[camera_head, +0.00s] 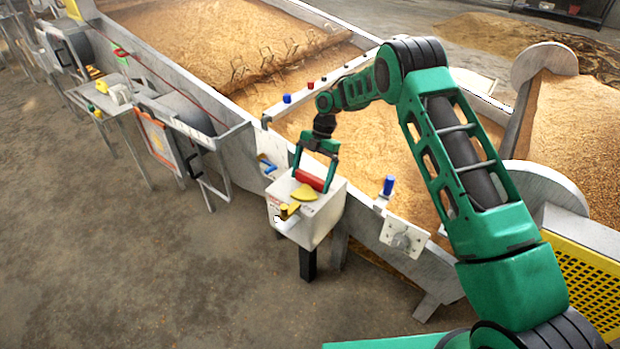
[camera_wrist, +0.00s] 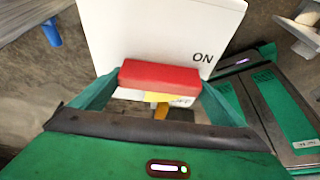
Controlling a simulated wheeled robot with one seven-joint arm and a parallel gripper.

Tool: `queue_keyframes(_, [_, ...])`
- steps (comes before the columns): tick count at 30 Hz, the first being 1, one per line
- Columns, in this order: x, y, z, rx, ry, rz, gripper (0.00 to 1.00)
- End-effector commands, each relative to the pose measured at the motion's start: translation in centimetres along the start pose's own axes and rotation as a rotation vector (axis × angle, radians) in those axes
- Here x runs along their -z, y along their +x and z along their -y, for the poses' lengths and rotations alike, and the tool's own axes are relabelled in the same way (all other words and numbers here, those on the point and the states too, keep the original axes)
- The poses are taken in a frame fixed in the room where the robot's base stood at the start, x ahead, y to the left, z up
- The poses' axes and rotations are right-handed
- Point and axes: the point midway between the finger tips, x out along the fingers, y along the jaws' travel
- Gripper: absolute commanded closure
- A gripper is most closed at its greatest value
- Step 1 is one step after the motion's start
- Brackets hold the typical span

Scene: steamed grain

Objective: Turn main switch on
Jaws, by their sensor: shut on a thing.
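The main switch is a white box (camera_head: 322,215) on a dark post, with a red handle (camera_head: 310,180) on a yellow piece (camera_head: 303,194) at its top. My gripper (camera_head: 312,178) reaches down from above, its two green fingers on either end of the red handle, shut on it. In the wrist view the red handle (camera_wrist: 158,76) lies across between the fingers of my gripper (camera_wrist: 160,82). The word ON shows on the white face (camera_wrist: 150,30) beyond the handle's right end. Lettering below the handle is mostly hidden by it and my gripper.
A yellow-and-black part (camera_head: 287,212) sits on the box's front. A long metal trough (camera_head: 235,125) with grain runs behind it. A blue knob (camera_head: 388,185) stands to the right, and a blue handle (camera_head: 266,167) to the left. The floor (camera_head: 180,280) in front is clear.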

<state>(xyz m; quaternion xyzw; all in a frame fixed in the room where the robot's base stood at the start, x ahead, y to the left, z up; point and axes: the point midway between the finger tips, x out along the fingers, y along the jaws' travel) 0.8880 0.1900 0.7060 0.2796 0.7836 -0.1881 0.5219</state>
Motion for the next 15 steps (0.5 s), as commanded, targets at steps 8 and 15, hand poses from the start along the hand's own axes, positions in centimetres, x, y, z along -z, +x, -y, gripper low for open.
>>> queue_keyframes(8, [-0.65,-0.62,-0.16,-0.012,0.006,0.014,0.04])
queue_keyframes(15, [-0.3,-0.37,-0.13,-0.007,0.002,0.007,0.0])
